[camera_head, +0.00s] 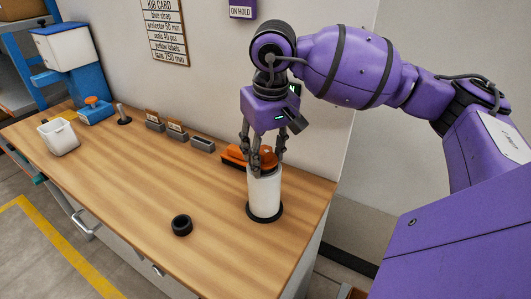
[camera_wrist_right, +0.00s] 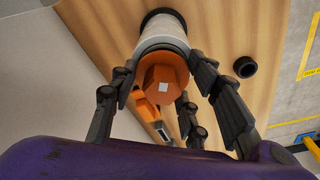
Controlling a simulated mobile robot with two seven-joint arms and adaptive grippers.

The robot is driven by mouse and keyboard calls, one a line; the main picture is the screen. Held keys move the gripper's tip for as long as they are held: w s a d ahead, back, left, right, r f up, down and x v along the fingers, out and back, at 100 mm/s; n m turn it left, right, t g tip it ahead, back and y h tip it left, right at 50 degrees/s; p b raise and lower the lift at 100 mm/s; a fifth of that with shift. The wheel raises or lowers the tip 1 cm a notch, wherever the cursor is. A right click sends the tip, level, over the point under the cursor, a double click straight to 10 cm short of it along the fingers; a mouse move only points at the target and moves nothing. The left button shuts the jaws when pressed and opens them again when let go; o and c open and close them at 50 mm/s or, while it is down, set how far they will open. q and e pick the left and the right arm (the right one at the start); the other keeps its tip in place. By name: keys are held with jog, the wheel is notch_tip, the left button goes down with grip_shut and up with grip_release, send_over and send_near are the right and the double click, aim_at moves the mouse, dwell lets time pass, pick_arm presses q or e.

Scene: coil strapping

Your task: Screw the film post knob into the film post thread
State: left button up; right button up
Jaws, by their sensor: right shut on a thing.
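The film post (camera_head: 265,190) is a white roll standing upright on a black round base near the right end of the bench; its white side also shows in the wrist view (camera_wrist_right: 160,34). The orange film post knob (camera_head: 268,158) is at its top, and its faceted face with a pale square shows in the wrist view (camera_wrist_right: 165,73). My right gripper (camera_head: 262,160) points down over the post, its dark fingers shut around the knob. The thread is hidden under the knob, so I cannot tell how deep the knob sits. My left gripper is not in view.
An orange and black tool (camera_head: 233,156) lies just behind the post. A black ring (camera_head: 182,225) lies on the bench to the left. The middle bench is clear.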

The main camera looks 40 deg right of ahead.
grip_shut()
jog(key=m, duration=0.4)
jog(key=shift+r+h, duration=0.1)
jog(key=shift+h, duration=0.2)
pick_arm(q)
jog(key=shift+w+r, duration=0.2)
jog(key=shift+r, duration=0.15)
pick_arm(e)
jog(key=m, duration=0.4)
jog(key=shift+g, duration=0.3)
pick_arm(q)
jog(key=shift+p, duration=0.3)
pick_arm(e)
jog(key=m, duration=0.4)
jog(key=shift+a+h+p, duration=0.1)
jog(key=shift+h+p, duration=0.2)
jog(key=shift+p, duration=0.1)
jog(key=m, duration=0.3)
jog(key=shift+g+p, duration=0.3)
jog(key=shift+g, duration=0.1)
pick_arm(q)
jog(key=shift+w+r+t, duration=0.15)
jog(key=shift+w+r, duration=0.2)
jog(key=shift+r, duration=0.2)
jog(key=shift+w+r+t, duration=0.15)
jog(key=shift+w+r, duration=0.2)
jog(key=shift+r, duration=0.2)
pick_arm(e)
jog(key=shift+m, duration=0.6)
